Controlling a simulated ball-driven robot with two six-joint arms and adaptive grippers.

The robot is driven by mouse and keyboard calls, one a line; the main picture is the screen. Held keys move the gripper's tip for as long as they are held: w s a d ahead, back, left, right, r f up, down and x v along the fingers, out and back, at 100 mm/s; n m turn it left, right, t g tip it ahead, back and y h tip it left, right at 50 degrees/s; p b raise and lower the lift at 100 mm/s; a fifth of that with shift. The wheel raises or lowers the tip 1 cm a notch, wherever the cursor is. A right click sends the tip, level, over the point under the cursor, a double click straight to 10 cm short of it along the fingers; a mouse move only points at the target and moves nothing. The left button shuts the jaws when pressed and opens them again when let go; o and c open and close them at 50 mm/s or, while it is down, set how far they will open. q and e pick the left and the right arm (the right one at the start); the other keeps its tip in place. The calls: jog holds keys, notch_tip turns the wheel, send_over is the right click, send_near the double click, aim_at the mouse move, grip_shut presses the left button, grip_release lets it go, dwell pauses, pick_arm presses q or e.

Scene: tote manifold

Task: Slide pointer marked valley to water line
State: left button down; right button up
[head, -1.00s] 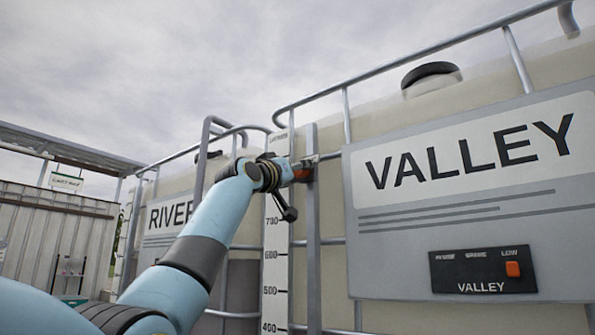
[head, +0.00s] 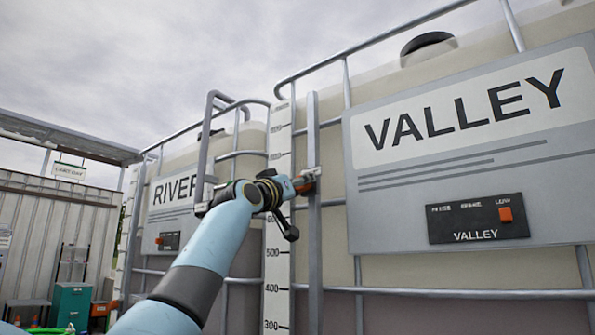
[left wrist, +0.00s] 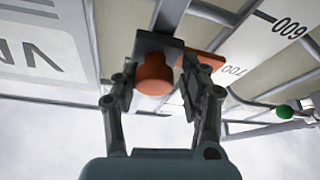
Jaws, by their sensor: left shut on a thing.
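The pointer marked valley is an orange knob (left wrist: 153,75) with a flat orange tip (left wrist: 205,60) on a dark slider. It sits on the grey vertical rail (head: 314,245) at the front of the VALLEY tank (head: 385,270). My left gripper (head: 303,182) is shut on the knob; in the left wrist view its fingers (left wrist: 158,82) stand on either side of it. The tip lies near the 700 mark of the white scale (head: 277,265). I cannot make out the water line clearly. My right gripper is not in view.
Metal cage bars (head: 450,291) run around the tank. A VALLEY sign with a black switch panel (head: 478,218) is to the right. The RIVER tank (head: 215,165) stands behind my left arm. A shed (head: 60,225) and a teal cabinet (head: 70,303) are at the far left.

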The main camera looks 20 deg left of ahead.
pick_arm(q)
jog(key=f+b, duration=1.4)
jog(key=f, duration=1.1)
jog(key=shift+d, duration=0.2)
jog(key=c, duration=1.1)
grip_release()
jog(key=shift+r, duration=0.1)
jog(key=shift+o, duration=1.1)
jog(key=shift+s+d+r, duration=0.1)
jog(key=shift+s+d, duration=0.05)
jog(key=shift+d, duration=0.15)
jog(key=shift+a, duration=0.1)
